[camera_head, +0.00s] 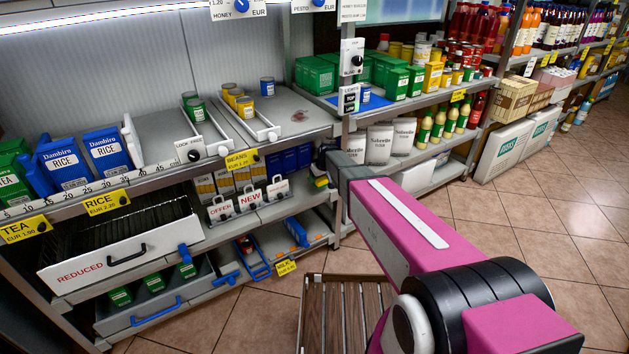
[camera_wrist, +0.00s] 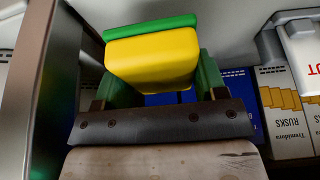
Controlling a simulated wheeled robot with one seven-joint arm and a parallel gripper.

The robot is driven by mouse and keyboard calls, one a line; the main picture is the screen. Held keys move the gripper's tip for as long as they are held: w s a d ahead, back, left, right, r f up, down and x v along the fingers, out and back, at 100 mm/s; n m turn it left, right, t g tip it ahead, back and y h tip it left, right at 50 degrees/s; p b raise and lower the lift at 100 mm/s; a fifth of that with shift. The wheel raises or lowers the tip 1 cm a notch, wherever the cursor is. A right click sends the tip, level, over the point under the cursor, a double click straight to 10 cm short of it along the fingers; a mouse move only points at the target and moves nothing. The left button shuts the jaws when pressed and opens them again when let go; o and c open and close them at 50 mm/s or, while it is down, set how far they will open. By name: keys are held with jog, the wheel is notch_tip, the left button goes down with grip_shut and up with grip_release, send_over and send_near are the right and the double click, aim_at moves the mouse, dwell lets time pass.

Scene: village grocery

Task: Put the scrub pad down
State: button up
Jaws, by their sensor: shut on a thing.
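The scrub pad (camera_wrist: 152,58) is a yellow block with a green layer along its top edge in the wrist view. My gripper (camera_wrist: 160,82) is shut on it, with a green finger at each side of the pad. The pad's far side is hidden. In the head view my arm reaches into the lower shelf level below the grey counter (camera_head: 300,122). I cannot tell whether the pad touches the shelf.
Rusks boxes (camera_wrist: 285,108) and a blue box (camera_wrist: 237,85) stand behind the pad, with a white holder (camera_wrist: 300,45) at right. A dark upright (camera_wrist: 42,80) runs close at left. In the head view, OFFER and NEW card holders (camera_head: 250,199) stand on the lower shelf.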

jog(key=w+a, duration=0.2)
jog(key=w, duration=0.1)
jog(key=shift+f, duration=1.75)
jog(key=shift+f, duration=0.15)
jog(key=o, duration=0.9)
jog(key=v, duration=0.7)
jog(key=shift+r, duration=0.45)
jog(key=shift+s, duration=0.15)
